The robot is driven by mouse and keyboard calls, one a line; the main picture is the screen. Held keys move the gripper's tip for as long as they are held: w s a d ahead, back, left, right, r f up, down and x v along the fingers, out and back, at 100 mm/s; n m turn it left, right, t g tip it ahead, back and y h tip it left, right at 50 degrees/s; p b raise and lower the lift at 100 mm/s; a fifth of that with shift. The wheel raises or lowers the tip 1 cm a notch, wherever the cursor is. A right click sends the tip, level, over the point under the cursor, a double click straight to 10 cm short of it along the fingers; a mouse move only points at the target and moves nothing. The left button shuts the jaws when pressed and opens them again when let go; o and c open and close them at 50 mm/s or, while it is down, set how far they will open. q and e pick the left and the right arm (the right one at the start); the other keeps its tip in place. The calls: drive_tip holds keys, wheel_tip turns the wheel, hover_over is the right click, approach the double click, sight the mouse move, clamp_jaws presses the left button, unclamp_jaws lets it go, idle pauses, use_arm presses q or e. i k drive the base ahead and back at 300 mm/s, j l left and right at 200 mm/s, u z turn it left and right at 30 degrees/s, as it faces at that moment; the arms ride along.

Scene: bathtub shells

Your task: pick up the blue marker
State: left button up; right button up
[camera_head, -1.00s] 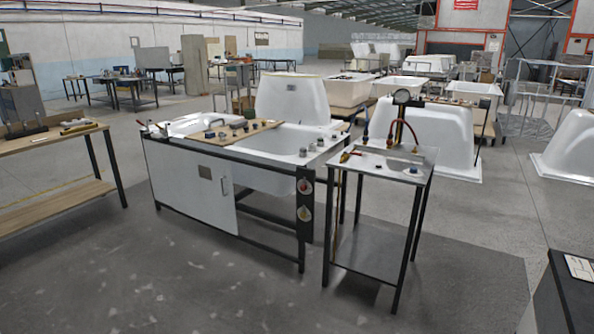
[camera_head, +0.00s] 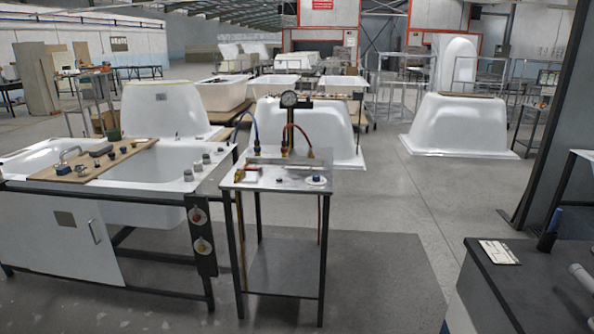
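A small blue-tipped upright item (camera_head: 554,218) stands on the dark table (camera_head: 500,275) at the right. It seems to rise from a dark cup or base (camera_head: 546,241). It may be the blue marker, but it is too small to be sure. Neither of my grippers shows in the head view.
A steel stand (camera_head: 282,178) with a gauge and hoses stands in the middle. A bench with a tub (camera_head: 140,200) is at the left. A white card (camera_head: 498,252) lies on the dark table. White tub shells (camera_head: 462,125) stand behind. The floor (camera_head: 410,225) between is clear.

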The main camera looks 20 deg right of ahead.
sight(558, 214)
drive_tip(key=i+l+z, duration=0.2)
drive_tip(key=i+z, duration=0.15)
drive_tip(key=i, duration=0.25)
drive_tip(key=i+z, duration=0.3)
drive_tip(key=i, duration=0.3)
drive_tip(key=i+j+z, duration=0.1)
drive_tip(key=i+z, duration=0.25)
drive_tip(key=i, duration=0.25)
drive_tip(key=i+z, duration=0.25)
drive_tip(key=z, duration=0.15)
drive_tip(key=i+z, duration=0.25)
drive_tip(key=z, duration=0.2)
drive_tip(key=i+j+z, duration=0.2)
drive_tip(key=z, duration=0.2)
drive_tip(key=i+j+z, duration=0.25)
drive_tip(key=z, duration=0.15)
